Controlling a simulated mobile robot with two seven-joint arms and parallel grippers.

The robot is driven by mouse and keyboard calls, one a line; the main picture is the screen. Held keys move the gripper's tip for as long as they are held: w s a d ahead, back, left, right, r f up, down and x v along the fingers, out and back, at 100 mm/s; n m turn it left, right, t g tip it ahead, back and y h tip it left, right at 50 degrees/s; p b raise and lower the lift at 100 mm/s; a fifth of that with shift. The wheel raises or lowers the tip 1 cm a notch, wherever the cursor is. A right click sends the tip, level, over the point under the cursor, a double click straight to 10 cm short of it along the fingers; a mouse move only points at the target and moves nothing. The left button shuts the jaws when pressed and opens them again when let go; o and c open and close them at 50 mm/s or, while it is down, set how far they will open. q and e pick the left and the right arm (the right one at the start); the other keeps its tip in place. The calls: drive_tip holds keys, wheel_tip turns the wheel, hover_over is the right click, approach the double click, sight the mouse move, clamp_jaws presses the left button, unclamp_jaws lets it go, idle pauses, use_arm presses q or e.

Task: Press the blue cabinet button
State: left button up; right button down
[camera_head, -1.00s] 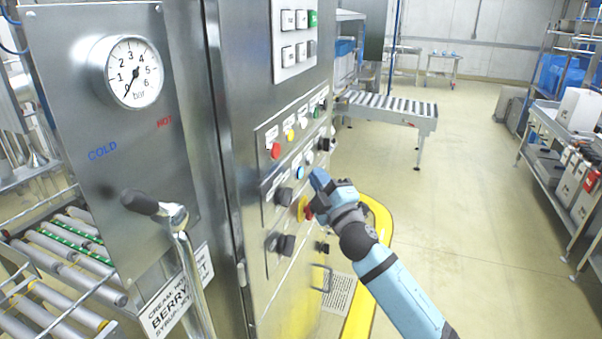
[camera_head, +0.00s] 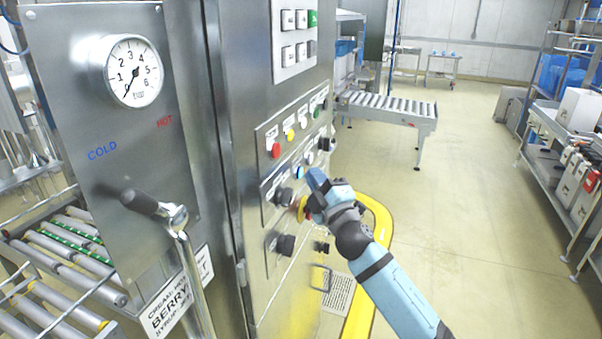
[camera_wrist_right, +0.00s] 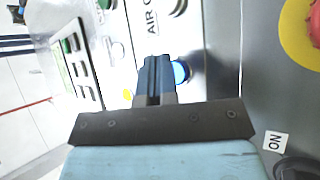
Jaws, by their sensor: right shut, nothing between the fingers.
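The blue button (camera_head: 299,172) is on the steel cabinet's control panel, just up and left of my right gripper in the head view. In the right wrist view the blue button (camera_wrist_right: 181,72) shows just right of the fingertips, partly hidden by them. My right gripper (camera_head: 314,176) is shut and empty, its fingers pointing at the panel close to the button. The right gripper also shows in the wrist view (camera_wrist_right: 154,68). I cannot tell whether the fingertips touch the button or panel. My left gripper is not in view.
A red button (camera_head: 276,151) and a yellow one (camera_head: 290,135) sit above on the panel. Black knobs (camera_head: 284,196) and a red-and-yellow emergency stop (camera_head: 303,208) are close by my gripper. A lever (camera_head: 140,202) stands at the left.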

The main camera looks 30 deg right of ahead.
drive_tip(key=shift+w+a, duration=0.25)
drive_tip(key=shift+w, duration=0.05)
idle(0.5)
idle(0.4)
drive_tip(key=shift+s+d, duration=0.5)
drive_tip(key=shift+s, duration=0.1)
drive_tip(key=shift+s+d, duration=1.6)
drive_tip(key=shift+s, duration=0.3)
drive_tip(key=s+a+f+m+g+p, duration=0.1)
drive_tip(key=s+a+f+m+g, duration=0.25)
drive_tip(key=f, duration=0.75)
drive_tip(key=s+a+f+m+g+p, duration=0.25)
drive_tip(key=s+a+f, duration=0.25)
drive_tip(key=f, duration=0.6)
drive_tip(key=s+a+f+m+g+y, duration=0.1)
drive_tip(key=s+a+f+m+g, duration=0.1)
drive_tip(key=s+a+f, duration=0.3)
drive_tip(key=s+a+f+m+g+y, duration=0.1)
drive_tip(key=s+a+f+m+g, duration=0.2)
drive_tip(key=s+f, duration=0.5)
drive_tip(key=s+a+g+p, duration=0.1)
drive_tip(key=s+a, duration=0.1)
drive_tip(key=s, duration=0.2)
drive_tip(key=shift+f+y, duration=0.15)
drive_tip(key=shift+y, duration=0.25)
